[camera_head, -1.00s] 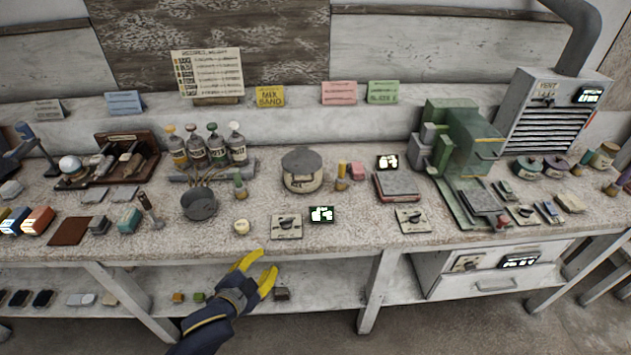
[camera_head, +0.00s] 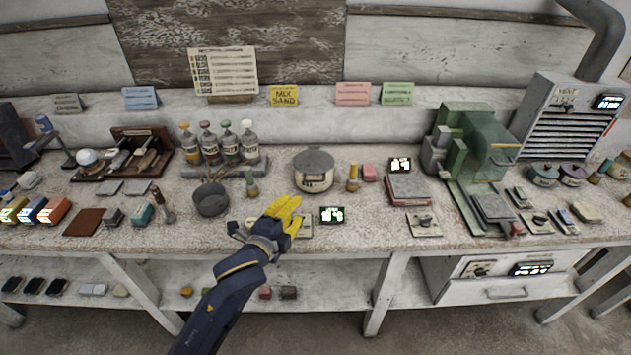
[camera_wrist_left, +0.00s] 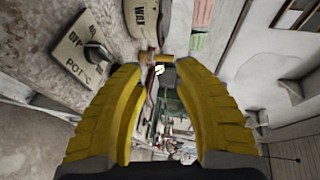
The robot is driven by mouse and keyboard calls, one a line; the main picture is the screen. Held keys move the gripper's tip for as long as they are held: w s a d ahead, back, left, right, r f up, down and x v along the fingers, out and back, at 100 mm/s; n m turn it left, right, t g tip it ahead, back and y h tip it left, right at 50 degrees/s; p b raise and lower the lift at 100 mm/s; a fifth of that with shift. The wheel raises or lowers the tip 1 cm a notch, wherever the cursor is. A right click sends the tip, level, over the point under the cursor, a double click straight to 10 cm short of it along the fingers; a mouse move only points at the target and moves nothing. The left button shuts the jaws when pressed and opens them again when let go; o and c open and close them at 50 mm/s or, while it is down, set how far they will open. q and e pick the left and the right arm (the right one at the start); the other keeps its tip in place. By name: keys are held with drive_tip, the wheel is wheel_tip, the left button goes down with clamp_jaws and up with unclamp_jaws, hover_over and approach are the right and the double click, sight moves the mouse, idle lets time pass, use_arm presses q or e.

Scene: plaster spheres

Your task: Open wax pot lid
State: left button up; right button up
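The wax pot (camera_head: 313,181) is a squat, cream-coloured round pot with a dark label band, standing mid-bench. Its flat grey lid (camera_head: 314,162) sits on top. My left gripper (camera_head: 290,208), with yellow fingers, is over the front of the bench, in front of and left of the pot, apart from it. In the left wrist view the gripper (camera_wrist_left: 158,75) has its fingers spread with nothing between them. The labelled side of the pot (camera_wrist_left: 150,14) shows at the top of that view; its lid is out of that picture. My right gripper is not in view.
A dial plate marked POT °C (camera_wrist_left: 88,60) lies beside the fingers; a lit display (camera_head: 332,215) is next to it. A dark pan (camera_head: 211,200) is left, and a yellow-topped bottle (camera_head: 353,179) stands close to the pot's right.

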sight(315, 181)
use_arm(q)
drive_tip(key=x, duration=1.6)
drive_tip(key=shift+w+d, duration=0.1)
drive_tip(key=shift+w, duration=0.1)
clamp_jaws()
